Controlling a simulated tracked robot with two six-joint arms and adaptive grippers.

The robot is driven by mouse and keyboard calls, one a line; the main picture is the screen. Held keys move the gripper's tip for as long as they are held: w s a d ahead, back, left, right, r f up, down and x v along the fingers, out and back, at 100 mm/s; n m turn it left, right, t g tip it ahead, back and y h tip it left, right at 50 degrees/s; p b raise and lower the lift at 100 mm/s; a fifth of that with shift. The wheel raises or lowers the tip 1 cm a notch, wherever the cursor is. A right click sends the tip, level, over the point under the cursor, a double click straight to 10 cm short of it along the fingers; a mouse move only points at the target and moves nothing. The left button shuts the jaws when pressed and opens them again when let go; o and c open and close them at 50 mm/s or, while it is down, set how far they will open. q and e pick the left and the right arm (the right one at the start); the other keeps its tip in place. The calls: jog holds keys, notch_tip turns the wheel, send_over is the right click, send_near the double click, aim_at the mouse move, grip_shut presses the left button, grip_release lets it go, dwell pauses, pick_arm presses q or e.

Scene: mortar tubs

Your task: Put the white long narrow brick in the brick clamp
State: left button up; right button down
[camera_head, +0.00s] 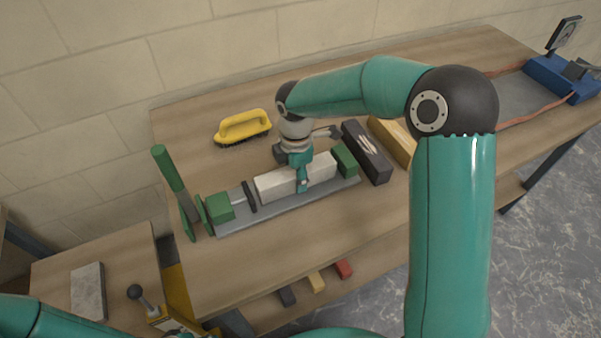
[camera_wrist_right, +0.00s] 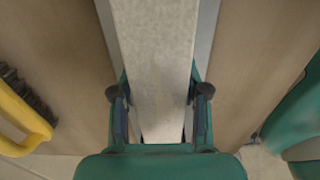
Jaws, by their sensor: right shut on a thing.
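The white long narrow brick (camera_head: 278,184) lies lengthwise along the brick clamp (camera_head: 220,208), between its dark pressing plate on the left and its green end block on the right. The brick's right end is close to the green block; I cannot tell whether they touch. The clamp has a grey base and a green upright handle at its left end. My right gripper (camera_head: 302,183) points down and is shut on the middle of the brick. In the right wrist view, the brick (camera_wrist_right: 155,60) runs between the two fingers, along the grey base. My left gripper is out of view.
A yellow-handled brush (camera_head: 243,127) lies behind the clamp. A dark box (camera_head: 367,153) and a tan block (camera_head: 392,140) lie to its right. A blue device (camera_head: 561,78) stands at the far right. A lower side table (camera_head: 100,265) holds a grey slab (camera_head: 88,291).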

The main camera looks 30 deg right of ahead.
jog(key=shift+c, duration=2.4)
grip_release()
jog(key=shift+f, duration=0.1)
notch_tip(320, 180, up, 11)
jog(key=shift+r, duration=0.55)
